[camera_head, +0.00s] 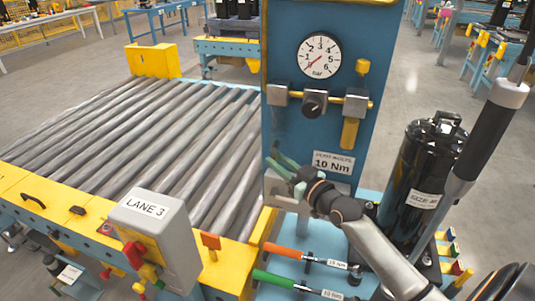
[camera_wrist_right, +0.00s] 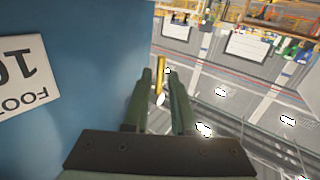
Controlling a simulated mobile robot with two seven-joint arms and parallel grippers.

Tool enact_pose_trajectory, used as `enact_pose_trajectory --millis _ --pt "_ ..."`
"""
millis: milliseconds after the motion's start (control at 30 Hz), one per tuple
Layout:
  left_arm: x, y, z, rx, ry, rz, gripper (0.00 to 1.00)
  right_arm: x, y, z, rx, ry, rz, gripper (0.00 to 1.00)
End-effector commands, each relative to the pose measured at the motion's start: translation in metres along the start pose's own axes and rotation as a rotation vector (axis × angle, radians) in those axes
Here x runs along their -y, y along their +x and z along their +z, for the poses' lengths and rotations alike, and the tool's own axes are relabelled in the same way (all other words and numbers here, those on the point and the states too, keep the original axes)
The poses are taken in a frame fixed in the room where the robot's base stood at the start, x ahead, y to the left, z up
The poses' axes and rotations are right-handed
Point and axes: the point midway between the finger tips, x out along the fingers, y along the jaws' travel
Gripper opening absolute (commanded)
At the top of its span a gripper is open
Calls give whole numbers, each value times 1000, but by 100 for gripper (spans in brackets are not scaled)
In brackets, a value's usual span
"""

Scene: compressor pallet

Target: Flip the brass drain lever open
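The blue panel (camera_head: 318,120) carries a gauge and, below it, a brass-yellow part (camera_head: 350,133) that hangs down under the right-hand grey block. I cannot tell if this part is the drain lever. My right gripper (camera_head: 280,163) is at the panel's lower left edge, left of the 10 Nm label and below the brass-yellow part. In the right wrist view its two green fingers (camera_wrist_right: 160,85) are apart. A narrow brass-yellow bar (camera_wrist_right: 161,72) shows between or beyond the fingertips; contact cannot be seen. My left gripper is not in view.
The round gauge (camera_head: 319,55) and a black knob (camera_head: 314,104) are above the gripper. A roller conveyor (camera_head: 150,140) lies left. A black cylinder (camera_head: 420,170) stands right. Orange-handled (camera_head: 285,249) and green-handled (camera_head: 272,278) tools lie below.

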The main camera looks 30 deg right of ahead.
Motion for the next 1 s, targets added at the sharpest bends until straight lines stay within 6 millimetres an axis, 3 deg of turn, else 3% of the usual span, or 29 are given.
enact_pose_trajectory --millis 300,733,933,1000 --pt "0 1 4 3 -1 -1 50 0 39 0 -1 2 1 25" --pt "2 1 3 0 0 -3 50 0 46 0 1 1 0 25" --pt "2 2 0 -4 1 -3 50 0 46 0 0 1 0 2" --pt "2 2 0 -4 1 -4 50 0 46 0 0 1 0 0"
